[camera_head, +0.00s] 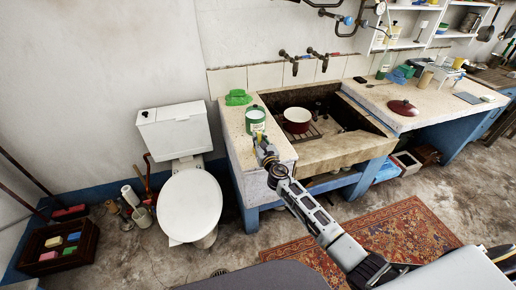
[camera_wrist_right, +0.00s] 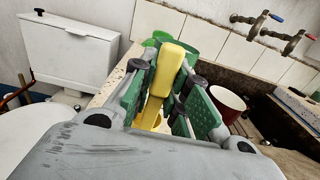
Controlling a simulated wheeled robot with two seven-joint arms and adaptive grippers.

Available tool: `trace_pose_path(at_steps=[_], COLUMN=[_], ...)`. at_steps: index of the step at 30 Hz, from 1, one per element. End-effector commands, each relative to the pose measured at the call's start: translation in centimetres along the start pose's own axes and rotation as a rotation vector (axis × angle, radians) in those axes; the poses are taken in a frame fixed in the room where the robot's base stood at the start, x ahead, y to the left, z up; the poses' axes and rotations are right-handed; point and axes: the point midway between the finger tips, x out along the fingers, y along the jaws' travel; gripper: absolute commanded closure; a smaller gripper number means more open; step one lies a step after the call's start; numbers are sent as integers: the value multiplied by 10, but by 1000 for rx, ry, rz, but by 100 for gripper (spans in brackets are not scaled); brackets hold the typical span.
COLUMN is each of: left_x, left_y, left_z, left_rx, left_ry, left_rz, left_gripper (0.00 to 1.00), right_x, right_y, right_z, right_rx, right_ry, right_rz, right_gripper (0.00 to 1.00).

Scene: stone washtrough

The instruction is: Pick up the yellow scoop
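The yellow scoop (camera_wrist_right: 168,68) shows in the right wrist view, standing between the two fingers of my right gripper (camera_wrist_right: 168,88). Its wide yellow end is up, and a narrower part runs down between the green finger pads. The fingers are spread on both sides of it, with gaps to the pads visible. In the head view my right gripper (camera_head: 263,148) is over the left end of the stone washtrough counter (camera_head: 280,152), just in front of a green and white can (camera_head: 255,119). My left gripper is not in view.
A red pot (camera_head: 297,119) sits in the trough basin to the right. A green cloth (camera_head: 238,97) lies at the back of the counter. A white toilet (camera_head: 190,203) stands left of the trough. Taps (camera_head: 308,57) project from the wall above.

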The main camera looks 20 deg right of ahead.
Motion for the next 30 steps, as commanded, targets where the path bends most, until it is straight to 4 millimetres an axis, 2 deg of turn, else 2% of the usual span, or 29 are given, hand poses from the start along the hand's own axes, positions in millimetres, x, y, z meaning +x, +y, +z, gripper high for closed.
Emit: trace_pose_path(at_steps=[6, 11, 23, 27, 30], left_x=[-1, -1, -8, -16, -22], left_y=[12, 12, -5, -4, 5], left_z=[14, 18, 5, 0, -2], left_rx=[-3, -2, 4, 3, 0], left_ry=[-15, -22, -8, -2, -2], left_rz=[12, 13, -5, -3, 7], left_gripper=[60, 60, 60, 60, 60], right_x=[0, 0, 0, 0, 0], right_y=[0, 0, 0, 0, 0], right_z=[0, 0, 14, 25, 35], right_rx=[0, 0, 0, -2, -1], right_ry=[0, 0, -2, -2, -2], right_rz=[0, 0, 1, 0, 1], right_gripper=[100, 100, 100, 100, 100])
